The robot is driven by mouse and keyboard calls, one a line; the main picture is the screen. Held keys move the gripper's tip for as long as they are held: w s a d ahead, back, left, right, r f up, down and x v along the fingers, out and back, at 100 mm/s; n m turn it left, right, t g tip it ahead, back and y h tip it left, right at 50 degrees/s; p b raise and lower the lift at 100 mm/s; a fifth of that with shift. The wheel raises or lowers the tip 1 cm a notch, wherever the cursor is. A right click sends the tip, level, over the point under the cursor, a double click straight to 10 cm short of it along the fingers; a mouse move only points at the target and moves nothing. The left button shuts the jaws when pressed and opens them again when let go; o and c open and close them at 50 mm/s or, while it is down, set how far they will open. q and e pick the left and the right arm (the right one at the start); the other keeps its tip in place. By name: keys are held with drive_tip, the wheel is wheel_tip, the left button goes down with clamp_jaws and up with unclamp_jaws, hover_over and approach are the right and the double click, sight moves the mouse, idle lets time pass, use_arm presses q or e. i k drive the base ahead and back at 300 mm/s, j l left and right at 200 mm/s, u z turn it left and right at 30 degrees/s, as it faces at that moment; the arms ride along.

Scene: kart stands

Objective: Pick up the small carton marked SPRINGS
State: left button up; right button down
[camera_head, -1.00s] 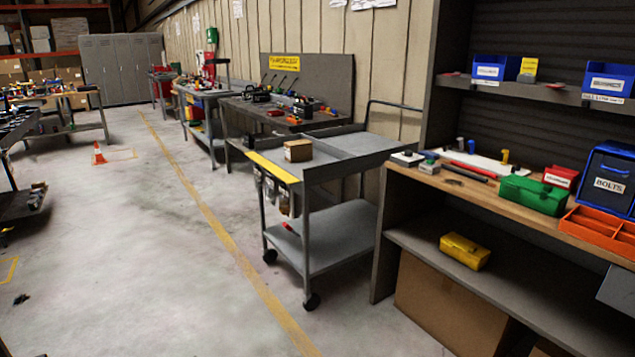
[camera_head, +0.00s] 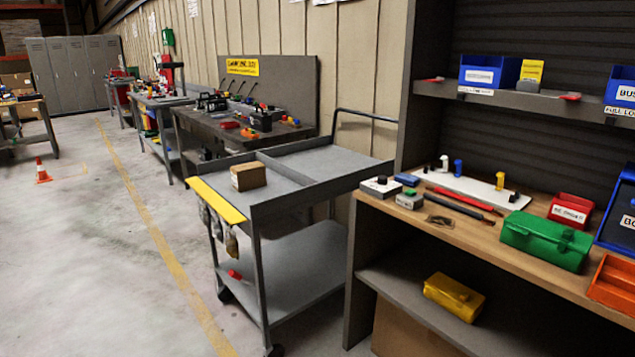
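A small brown cardboard carton (camera_head: 249,176) sits on the top tray of the grey cart (camera_head: 340,162), in the left compartment near the yellow front strip. It has a pale label on its front side, too small to read, so I cannot tell whether it says SPRINGS. Neither of my grippers is in view.
A workbench (camera_head: 470,232) at the right holds a green toolbox (camera_head: 546,240), a red bin (camera_head: 571,210) and an orange tray (camera_head: 613,283). A yellow box (camera_head: 454,297) lies on its lower shelf. Open floor (camera_head: 90,260) lies left of the cart, with an orange cone (camera_head: 42,172) farther off.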

sight(247, 177)
drive_tip(key=i+j+z, duration=0.25)
drive_tip(key=i+j, duration=0.35)
drive_tip(key=i, duration=0.15)
drive_tip(key=i+j+z, duration=0.1)
drive_tip(key=j, duration=0.25)
drive_tip(key=i+j, duration=0.2)
drive_tip(key=j, duration=0.2)
drive_tip(key=i+j+z, duration=0.15)
drive_tip(key=j, duration=0.2)
drive_tip(key=i+j, duration=0.15)
drive_tip(key=j, duration=0.25)
drive_tip(key=i+j+z, duration=0.15)
drive_tip(key=j, duration=0.25)
drive_tip(key=i+j+z, duration=0.1)
drive_tip(key=j, duration=0.3)
